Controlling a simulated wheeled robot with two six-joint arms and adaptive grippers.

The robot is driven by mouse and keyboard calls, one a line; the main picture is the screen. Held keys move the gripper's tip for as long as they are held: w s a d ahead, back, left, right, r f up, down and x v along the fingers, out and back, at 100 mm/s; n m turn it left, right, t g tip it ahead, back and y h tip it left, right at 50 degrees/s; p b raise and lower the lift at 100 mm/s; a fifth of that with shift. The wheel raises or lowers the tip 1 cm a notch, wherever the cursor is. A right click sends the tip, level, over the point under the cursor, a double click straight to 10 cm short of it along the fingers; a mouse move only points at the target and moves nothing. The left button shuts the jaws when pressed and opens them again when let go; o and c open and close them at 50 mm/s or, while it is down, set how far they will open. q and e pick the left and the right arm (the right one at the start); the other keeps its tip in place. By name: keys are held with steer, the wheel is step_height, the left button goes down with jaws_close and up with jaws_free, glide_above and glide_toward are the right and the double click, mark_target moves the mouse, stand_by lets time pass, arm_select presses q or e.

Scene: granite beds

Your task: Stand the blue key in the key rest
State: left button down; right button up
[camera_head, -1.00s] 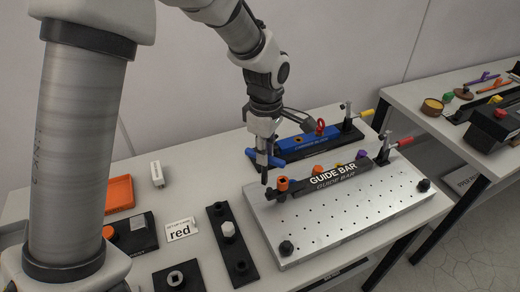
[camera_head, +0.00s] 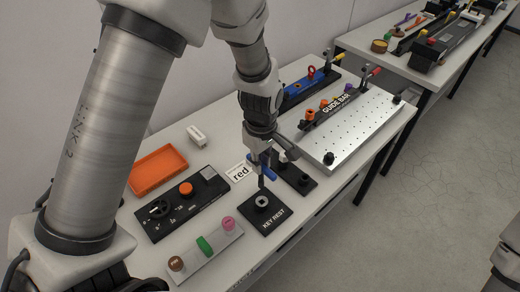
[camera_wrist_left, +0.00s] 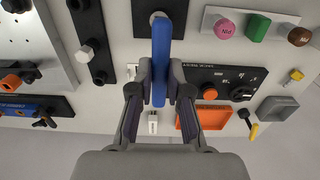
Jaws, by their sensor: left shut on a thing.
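My left gripper (camera_head: 260,155) is shut on the blue key (camera_head: 268,172). In the left wrist view the blue key (camera_wrist_left: 161,50) stands between the two closed fingers (camera_wrist_left: 159,85) and reaches up the picture. In the head view a dark shaft points down below the blue part. The key rest (camera_head: 278,222) is a black plate with a pale ring-shaped socket, directly below and close to the key. Whether the shaft tip touches the socket I cannot tell. In the left wrist view the key partly covers the key rest (camera_wrist_left: 176,12). My right gripper is not in view.
A black panel with an orange knob (camera_head: 187,188), an orange tray (camera_head: 157,170) and a strip of coloured caps (camera_head: 212,256) are left. The guide bar plate (camera_head: 350,125) is behind right.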

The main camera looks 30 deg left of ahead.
mark_target(262, 181)
arm_select(q)
steer(key=shift+s, duration=0.2)
steer(key=shift+w+d+f, duration=0.2)
steer(key=shift+w+f, duration=0.15)
steer(key=shift+w, duration=0.15)
steer(key=shift+s+a+r+p, duration=0.1)
steer(key=shift+s+r+p, duration=0.25)
steer(key=shift+p, duration=0.25)
steer(key=f+b, duration=0.1)
steer(key=f, duration=0.1)
steer(key=f+b, duration=0.1)
steer(key=f, duration=0.1)
steer(key=f+b, duration=0.1)
steer(key=shift+w+f, duration=0.25)
steer(key=shift+f, duration=0.15)
steer(key=shift+s+f, duration=0.1)
steer(key=shift+f, duration=0.05)
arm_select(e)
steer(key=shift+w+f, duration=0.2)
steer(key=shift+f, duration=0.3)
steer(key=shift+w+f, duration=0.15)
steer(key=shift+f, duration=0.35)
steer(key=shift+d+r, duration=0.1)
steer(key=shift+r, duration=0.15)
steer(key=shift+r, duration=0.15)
